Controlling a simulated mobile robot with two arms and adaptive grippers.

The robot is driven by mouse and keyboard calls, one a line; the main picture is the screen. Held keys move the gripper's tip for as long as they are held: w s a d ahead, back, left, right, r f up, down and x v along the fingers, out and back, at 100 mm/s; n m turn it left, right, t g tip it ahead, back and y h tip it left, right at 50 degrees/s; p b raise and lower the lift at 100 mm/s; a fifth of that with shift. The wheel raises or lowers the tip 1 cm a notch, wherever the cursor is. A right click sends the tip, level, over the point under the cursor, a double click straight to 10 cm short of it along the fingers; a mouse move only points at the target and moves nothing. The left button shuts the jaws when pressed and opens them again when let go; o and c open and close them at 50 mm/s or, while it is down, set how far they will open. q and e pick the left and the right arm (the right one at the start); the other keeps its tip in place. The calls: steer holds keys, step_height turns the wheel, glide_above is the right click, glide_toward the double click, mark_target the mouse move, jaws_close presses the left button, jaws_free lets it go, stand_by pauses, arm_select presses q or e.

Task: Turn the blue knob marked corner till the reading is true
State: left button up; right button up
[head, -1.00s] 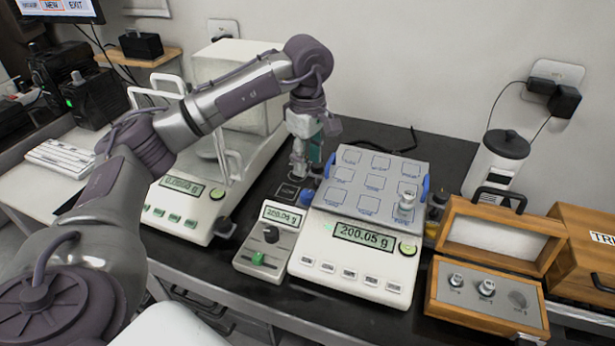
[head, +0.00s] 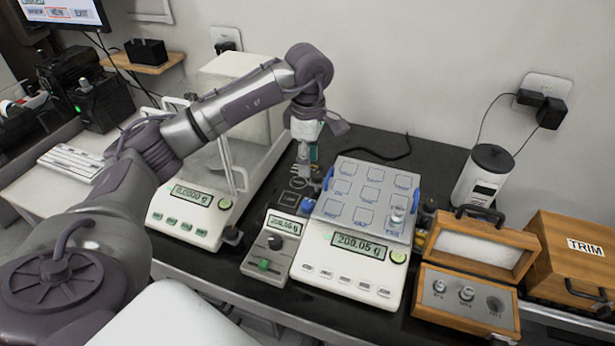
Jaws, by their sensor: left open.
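The low balance (head: 349,272) reads 200.05 g on its display (head: 358,246). A metal weight (head: 397,216) stands at the front right of its gridded pan (head: 352,198). A blue knob (head: 307,206) sits by the balance's left side, behind the small box; its marking is too small to read. My left gripper (head: 302,174) is open and points down just behind this knob, apart from it as far as I can see. The fingertips are small and partly blend with the dark bench. My right gripper is out of view.
A small box (head: 271,250) with a black knob and green slider also reads 200.05 g. An enclosed balance (head: 182,214) stands left. An open wooden weight case (head: 467,310) and a TRIM box (head: 575,255) stand right.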

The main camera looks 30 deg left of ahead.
mark_target(308, 203)
arm_select(q)
steer(key=shift+n, duration=0.4)
step_height(308, 203, down, 14)
steer(key=p, duration=0.3)
steer(key=shift+r, duration=0.1)
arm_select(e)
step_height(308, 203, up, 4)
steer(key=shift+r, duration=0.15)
arm_select(q)
jaws_close()
steer(key=m+b, duration=0.3)
steer(key=b, duration=0.1)
steer(key=shift+f+b, duration=0.2)
steer(key=shift+b, duration=0.1)
steer(key=shift+r+m, duration=0.25)
steer(key=shift+m, duration=0.45)
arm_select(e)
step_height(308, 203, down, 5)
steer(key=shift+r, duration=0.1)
